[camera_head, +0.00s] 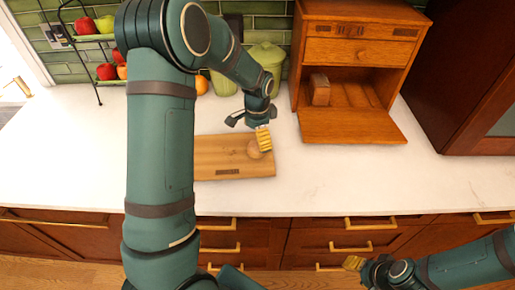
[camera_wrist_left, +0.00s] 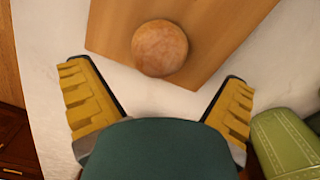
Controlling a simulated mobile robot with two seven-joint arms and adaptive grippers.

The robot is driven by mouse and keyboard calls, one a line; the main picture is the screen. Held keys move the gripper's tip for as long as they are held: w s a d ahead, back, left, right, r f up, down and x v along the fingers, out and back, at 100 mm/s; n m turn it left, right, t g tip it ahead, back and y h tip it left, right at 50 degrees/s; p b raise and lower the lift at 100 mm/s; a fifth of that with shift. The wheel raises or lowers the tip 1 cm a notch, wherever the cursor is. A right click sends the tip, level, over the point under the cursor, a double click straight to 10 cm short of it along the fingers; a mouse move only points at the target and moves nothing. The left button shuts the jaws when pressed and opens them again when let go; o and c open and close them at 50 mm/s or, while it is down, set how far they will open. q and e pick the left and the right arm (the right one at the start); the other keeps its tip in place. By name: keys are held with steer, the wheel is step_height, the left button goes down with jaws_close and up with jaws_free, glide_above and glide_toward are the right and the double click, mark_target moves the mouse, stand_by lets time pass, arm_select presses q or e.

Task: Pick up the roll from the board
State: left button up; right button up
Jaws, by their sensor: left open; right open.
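The round brown roll (camera_head: 254,149) lies on the wooden board (camera_head: 215,160), near the board's right end. In the left wrist view the roll (camera_wrist_left: 160,48) sits near the edge of the board (camera_wrist_left: 222,38), ahead of the fingers and between their lines. In the left wrist view both yellow pads of this gripper (camera_wrist_left: 155,95) stand wide apart. My right gripper (camera_head: 362,265) is open, low in front of the drawers, far from the board.
An open wooden bread box (camera_head: 352,125) with a brown piece inside stands at the back right. A green lidded pot (camera_head: 266,55) stands behind my left gripper. A fruit rack (camera_head: 92,38) is at the back left. The counter right of the board is clear.

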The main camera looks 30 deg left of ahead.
mark_target(257, 148)
arm_select(q)
steer(key=shift+f, duration=2.75)
steer(key=c, duration=1)
